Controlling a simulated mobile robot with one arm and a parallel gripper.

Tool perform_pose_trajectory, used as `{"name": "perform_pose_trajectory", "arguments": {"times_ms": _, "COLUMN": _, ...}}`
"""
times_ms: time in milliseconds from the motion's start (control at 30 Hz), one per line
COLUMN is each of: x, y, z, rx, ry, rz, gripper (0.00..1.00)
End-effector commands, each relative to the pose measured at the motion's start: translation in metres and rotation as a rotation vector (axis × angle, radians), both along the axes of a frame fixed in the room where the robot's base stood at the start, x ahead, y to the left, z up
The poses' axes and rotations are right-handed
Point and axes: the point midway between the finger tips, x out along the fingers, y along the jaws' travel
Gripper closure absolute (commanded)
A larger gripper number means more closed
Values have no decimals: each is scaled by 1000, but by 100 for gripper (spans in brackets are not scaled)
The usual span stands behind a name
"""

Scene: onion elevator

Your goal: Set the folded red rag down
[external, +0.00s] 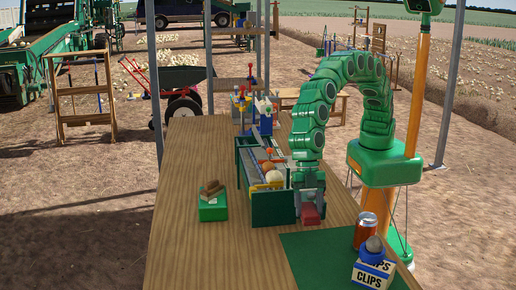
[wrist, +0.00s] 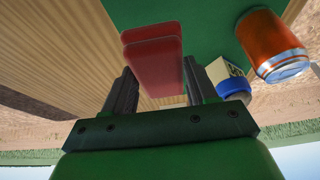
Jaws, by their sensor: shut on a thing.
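The folded red rag (external: 310,213) is at my gripper (external: 309,200), just above the wooden table in the external view. In the wrist view the rag (wrist: 154,60) shows as a layered red block between the two dark fingers of my gripper (wrist: 160,88). My gripper is shut on it. The wooden table (external: 180,240) lies below, with a green mat (external: 320,258) on its near right part. The rag is close to the mat's far left edge. I cannot tell whether its underside touches the surface.
A dark green bin (external: 272,208) with onions stands just left of my gripper. A green box (external: 213,210) with a brown item on top sits further left. An orange can (external: 366,232) and a box marked CLIPS (external: 372,274) stand on the right. The mat's middle is clear.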

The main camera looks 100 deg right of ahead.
Motion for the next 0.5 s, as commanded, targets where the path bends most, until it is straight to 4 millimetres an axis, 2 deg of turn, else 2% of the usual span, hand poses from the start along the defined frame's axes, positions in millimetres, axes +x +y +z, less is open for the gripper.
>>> {"name": "perform_pose_trajectory", "arguments": {"times_ms": 100, "x": 27, "y": 4, "z": 0, "rx": -12, "ry": -5, "rz": -123, "gripper": 73}}
{"name": "perform_pose_trajectory", "arguments": {"times_ms": 500, "x": 99, "y": 17, "z": 0, "rx": -10, "ry": -12, "rz": -550, "gripper": 73}}
